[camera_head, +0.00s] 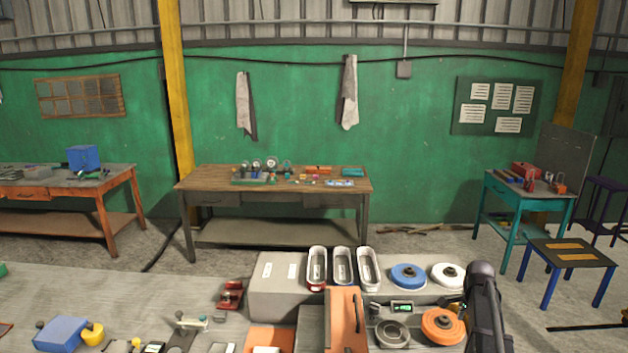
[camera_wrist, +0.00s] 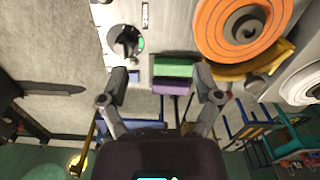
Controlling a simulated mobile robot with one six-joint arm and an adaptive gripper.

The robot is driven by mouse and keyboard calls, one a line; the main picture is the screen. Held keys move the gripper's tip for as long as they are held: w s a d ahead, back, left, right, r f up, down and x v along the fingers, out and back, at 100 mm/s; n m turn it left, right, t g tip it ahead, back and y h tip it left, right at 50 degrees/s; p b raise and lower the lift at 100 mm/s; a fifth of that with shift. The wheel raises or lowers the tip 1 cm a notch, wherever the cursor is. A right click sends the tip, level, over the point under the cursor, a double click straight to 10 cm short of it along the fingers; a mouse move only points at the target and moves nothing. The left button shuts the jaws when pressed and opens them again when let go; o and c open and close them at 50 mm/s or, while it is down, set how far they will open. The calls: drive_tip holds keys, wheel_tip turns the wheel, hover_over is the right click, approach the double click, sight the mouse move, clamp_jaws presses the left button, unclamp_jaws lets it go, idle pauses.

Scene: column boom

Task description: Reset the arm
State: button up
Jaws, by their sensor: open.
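My black arm (camera_head: 484,305) rises at the lower right of the head view, beside the grey unit and its orange disc. The gripper's fingers are not clear there. In the wrist view my gripper (camera_wrist: 162,86) is open, with its two fingers spread wide and nothing held between them. A green block (camera_wrist: 174,68) and a purple block (camera_wrist: 170,87) show in the gap between the fingertips. I cannot tell how far beyond the fingers they are.
An orange disc (camera_head: 442,326), a blue disc (camera_head: 408,276) and a white disc (camera_head: 447,275) lie on the grey unit (camera_head: 282,293). A black knob (camera_wrist: 126,41) is close by in the wrist view. A blue-legged stool (camera_head: 568,256) stands right; a wooden workbench (camera_head: 215,180) stands behind.

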drive_tip(key=s+a+f+n+b, duration=0.4)
drive_tip(key=s+a+n, duration=0.1)
drive_tip(key=a, duration=0.4)
drive_tip(key=s+a+f+n+b, duration=0.5)
drive_tip(key=s+a+n, duration=0.1)
drive_tip(key=a, duration=0.3)
drive_tip(key=s+a+f+n+b, duration=0.4)
drive_tip(key=s+a+f+n, duration=0.1)
drive_tip(key=a, duration=0.5)
drive_tip(key=shift+s+n, duration=0.55)
drive_tip(key=shift+n, duration=0.05)
